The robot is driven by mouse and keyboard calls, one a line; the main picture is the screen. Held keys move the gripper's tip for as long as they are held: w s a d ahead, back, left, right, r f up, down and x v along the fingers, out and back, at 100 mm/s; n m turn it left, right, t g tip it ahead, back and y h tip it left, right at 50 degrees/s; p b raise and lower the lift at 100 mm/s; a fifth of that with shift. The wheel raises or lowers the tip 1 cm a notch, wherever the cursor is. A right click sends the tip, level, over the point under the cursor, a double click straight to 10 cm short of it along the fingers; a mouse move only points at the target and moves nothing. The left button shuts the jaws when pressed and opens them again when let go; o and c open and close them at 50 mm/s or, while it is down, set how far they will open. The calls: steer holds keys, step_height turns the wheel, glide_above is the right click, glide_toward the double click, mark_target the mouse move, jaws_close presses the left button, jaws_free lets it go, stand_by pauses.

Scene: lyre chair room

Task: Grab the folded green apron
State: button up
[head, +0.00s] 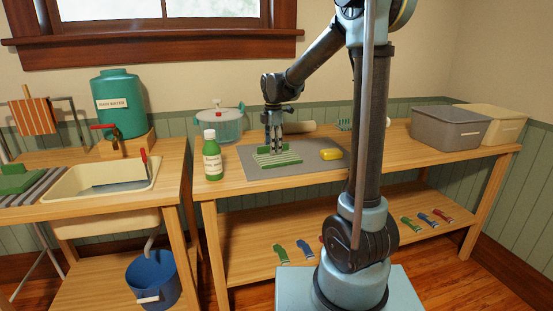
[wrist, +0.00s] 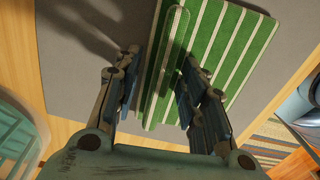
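The folded green apron (head: 278,160), with pale stripes, lies on a grey mat (head: 308,165) on the right-hand bench. It has a raised folded strip along one edge. In the wrist view the apron (wrist: 232,52) fills the upper middle and right. My gripper (head: 276,147) points down at the apron's back edge. In the wrist view my gripper (wrist: 161,58) is open, its fingers apart on either side of the raised strip. The left finger is over the mat, the right finger over the stripes. I cannot tell whether the fingers touch the cloth.
A grey bin (head: 447,128) and a cream bin (head: 492,124) stand farther right. The bench (head: 415,152) is bare before the bins.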

jaws_close()
